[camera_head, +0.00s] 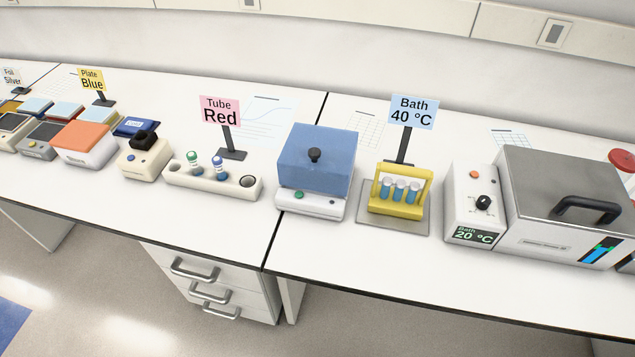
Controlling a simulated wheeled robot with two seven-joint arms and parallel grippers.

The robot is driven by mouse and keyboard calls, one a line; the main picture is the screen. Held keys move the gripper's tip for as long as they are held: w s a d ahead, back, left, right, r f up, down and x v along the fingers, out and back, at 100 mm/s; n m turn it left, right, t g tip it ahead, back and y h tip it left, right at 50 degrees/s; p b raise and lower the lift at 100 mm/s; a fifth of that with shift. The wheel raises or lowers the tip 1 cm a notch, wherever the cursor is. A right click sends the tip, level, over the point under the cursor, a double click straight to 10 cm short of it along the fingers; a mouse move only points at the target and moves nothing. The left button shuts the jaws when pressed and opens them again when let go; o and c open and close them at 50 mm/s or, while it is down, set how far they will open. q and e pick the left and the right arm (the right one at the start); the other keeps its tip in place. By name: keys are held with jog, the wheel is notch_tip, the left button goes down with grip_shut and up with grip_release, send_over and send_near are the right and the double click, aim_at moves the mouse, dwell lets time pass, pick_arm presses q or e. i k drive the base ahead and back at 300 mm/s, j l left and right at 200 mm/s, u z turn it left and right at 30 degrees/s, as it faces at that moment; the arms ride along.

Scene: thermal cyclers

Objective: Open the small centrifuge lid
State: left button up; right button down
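A small device with a blue, box-like lid (318,178) stands on the bench near the middle of the head view; I take it to be the small centrifuge. The lid looks shut. It has a black knob (314,155) and sits on a white base (318,206) with a green button at the front left. The inside of the device is hidden. Neither of my grippers is in view.
A white tube rack (226,184) stands close on the left. A yellow rack (380,206) with blue tubes stands close on the right, before the water bath (560,190). Sign stands (219,112) rise behind. The bench front edge is clear.

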aim_at(315, 157)
jog(key=i+j+z, duration=0.2)
jog(key=j, duration=0.25)
jog(key=j+z, duration=0.2)
jog(key=j, duration=0.2)
jog(key=i+j+z, duration=0.2)
jog(key=j, duration=0.3)
jog(key=k, duration=0.05)
